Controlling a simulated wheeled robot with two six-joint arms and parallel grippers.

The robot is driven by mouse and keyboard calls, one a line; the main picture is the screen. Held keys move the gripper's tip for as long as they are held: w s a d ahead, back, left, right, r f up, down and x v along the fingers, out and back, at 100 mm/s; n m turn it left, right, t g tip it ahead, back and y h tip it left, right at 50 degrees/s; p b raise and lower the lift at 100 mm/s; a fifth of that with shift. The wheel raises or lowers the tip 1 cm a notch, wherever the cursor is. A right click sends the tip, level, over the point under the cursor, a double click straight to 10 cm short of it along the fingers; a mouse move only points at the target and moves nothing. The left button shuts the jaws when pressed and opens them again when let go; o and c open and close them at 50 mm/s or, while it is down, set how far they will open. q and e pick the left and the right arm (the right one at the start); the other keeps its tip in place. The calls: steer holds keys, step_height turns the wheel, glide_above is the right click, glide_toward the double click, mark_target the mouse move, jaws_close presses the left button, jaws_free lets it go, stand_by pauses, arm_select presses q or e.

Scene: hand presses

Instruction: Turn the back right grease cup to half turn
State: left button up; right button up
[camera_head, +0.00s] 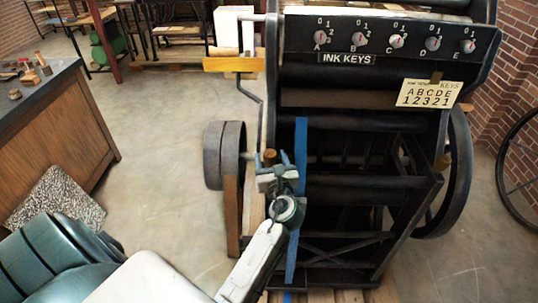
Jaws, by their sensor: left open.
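My left gripper (273,164) is at the left side of the black press, in front of its frame, with its arm reaching up from the bottom of the view. A small brownish, brass-coloured round piece (269,156) shows between or just behind the fingertips. It may be a grease cup, but I cannot tell which one, nor whether the fingers touch it. No turn marks on it can be read. I cannot make out a back right grease cup elsewhere. My right gripper is not in view.
The black press (365,190) fills the centre right, with a row of ink keys (397,41) and a card (429,93) reading ABCDE 12321. A grey pulley (224,155) stands left of the gripper. A wooden counter (55,140) is at far left. Floor between them is clear.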

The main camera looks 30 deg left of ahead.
arm_select(q)
steer(key=shift+d+r, duration=0.1)
steer(key=shift+s, duration=0.1)
steer(key=shift+c, duration=0.7)
steer(key=c, duration=0.8)
steer(key=m+t+h+p, duration=0.1)
steer(key=p, duration=0.1)
steer(key=m+t+h+p, duration=0.1)
steer(key=p, duration=0.1)
steer(key=shift+s+r+h, duration=0.1)
steer(key=shift+r+h, duration=0.25)
steer(key=shift+h, duration=0.05)
steer(key=shift+c, duration=0.2)
steer(key=shift+a+f+m+t+h+p, duration=0.2)
steer(key=shift+m+t+h+p, duration=0.2)
steer(key=shift+m+h+p, duration=0.15)
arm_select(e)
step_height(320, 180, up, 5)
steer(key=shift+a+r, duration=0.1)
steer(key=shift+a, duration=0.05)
arm_select(q)
steer(key=shift+f, duration=0.1)
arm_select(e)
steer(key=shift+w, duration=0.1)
